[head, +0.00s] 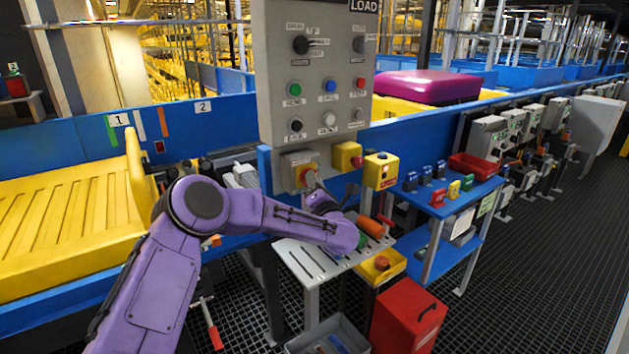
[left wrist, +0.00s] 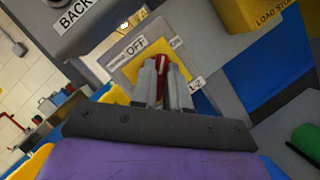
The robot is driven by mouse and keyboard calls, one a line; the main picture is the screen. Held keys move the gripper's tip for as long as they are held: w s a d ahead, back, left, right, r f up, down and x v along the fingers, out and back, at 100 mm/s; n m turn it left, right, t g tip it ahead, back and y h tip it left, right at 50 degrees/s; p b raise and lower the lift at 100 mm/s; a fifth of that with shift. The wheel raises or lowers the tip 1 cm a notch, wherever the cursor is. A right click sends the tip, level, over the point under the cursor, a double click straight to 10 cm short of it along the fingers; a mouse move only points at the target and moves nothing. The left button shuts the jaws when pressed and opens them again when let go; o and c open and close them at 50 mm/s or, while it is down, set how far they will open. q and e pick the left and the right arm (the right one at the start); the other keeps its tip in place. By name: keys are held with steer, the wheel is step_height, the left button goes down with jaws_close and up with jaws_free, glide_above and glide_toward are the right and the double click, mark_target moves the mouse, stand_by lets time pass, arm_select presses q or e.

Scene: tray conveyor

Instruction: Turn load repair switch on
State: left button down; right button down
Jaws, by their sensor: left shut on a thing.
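The load repair switch is a red handle on a yellow plate (head: 299,174) in a small grey box under the LOAD control panel (head: 312,70). In the left wrist view, the yellow plate (left wrist: 183,58) carries an OFF label at its upper left. My left gripper (left wrist: 162,80) has its two fingers around the red handle (left wrist: 161,62) and is shut on it. In the head view, my purple left arm reaches up to the switch from below, and my left gripper (head: 312,183) is small there. My right gripper is not in view.
Yellow boxes (head: 381,170) with buttons sit right of the switch. A slotted grey shelf (head: 300,262) is below. A blue stand (head: 440,205) with padlocks and a red case (head: 405,318) stand to the right. The blue conveyor side (head: 60,160) runs behind.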

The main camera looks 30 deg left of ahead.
arm_select(q)
steer(key=shift+m+h+p, duration=0.9)
steer(key=shift+m+p, duration=0.4)
steer(key=shift+m, duration=0.95)
steer(key=shift+m+h+p, duration=0.9)
steer(key=shift+m+p, duration=0.4)
steer(key=shift+m, duration=0.95)
steer(key=shift+g, duration=0.3)
steer(key=c, duration=1.1)
jaws_free()
